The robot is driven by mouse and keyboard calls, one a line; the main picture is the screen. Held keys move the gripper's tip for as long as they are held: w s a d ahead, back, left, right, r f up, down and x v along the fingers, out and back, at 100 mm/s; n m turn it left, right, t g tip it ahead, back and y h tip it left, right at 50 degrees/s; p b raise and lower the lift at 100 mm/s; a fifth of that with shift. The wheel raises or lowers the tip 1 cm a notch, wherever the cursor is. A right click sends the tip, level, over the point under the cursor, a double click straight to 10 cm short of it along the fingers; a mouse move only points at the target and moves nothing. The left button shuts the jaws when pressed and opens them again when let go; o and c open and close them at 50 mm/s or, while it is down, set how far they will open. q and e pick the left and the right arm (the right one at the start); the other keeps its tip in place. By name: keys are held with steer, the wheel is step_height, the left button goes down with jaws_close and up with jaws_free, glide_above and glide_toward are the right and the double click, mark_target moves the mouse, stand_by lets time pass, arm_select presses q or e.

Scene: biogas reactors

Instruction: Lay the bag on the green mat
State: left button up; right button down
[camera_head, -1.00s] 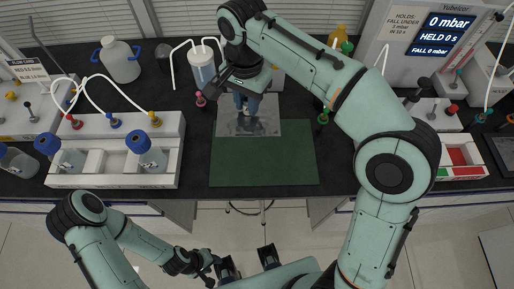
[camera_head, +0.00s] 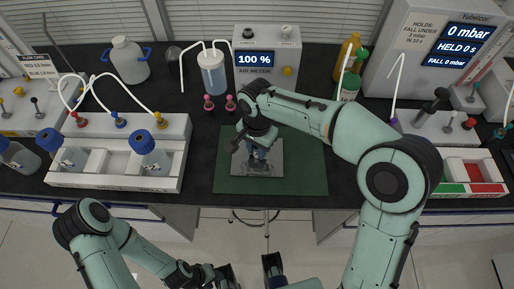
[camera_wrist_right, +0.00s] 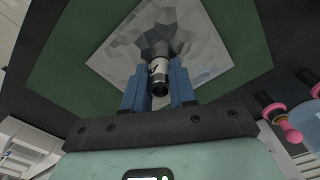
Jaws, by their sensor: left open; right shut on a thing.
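The bag is a silvery, crinkled foil square (camera_head: 240,170) with a short port, and its far part is partly covered by my right arm in the head view. My right gripper (camera_head: 258,150) is shut on the port, above the bag's middle. The bag (camera_wrist_right: 205,58) looks flat over the green mat (camera_head: 310,165), within its outline in the head view. I cannot tell whether it touches the mat (camera_wrist_right: 62,55). The right gripper's blue fingers (camera_wrist_right: 160,85) close around the port in the wrist view. My left gripper (camera_head: 250,270) is open and empty, in front of the bench.
An air meter (camera_head: 267,58) reading 100 % stands behind the mat, with pink-knobbed fittings (camera_head: 230,104) before it. A white rack with bottles (camera_head: 118,185) is to the left. A red and green tray (camera_head: 470,190) is to the right. Bare black bench surrounds the mat.

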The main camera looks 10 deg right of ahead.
steer(key=shift+f, duration=0.15)
steer(key=c, duration=0.9)
jaws_free()
step_height(320, 180, up, 12)
steer(key=shift+r+p, duration=0.15)
steer(key=shift+p, duration=0.9)
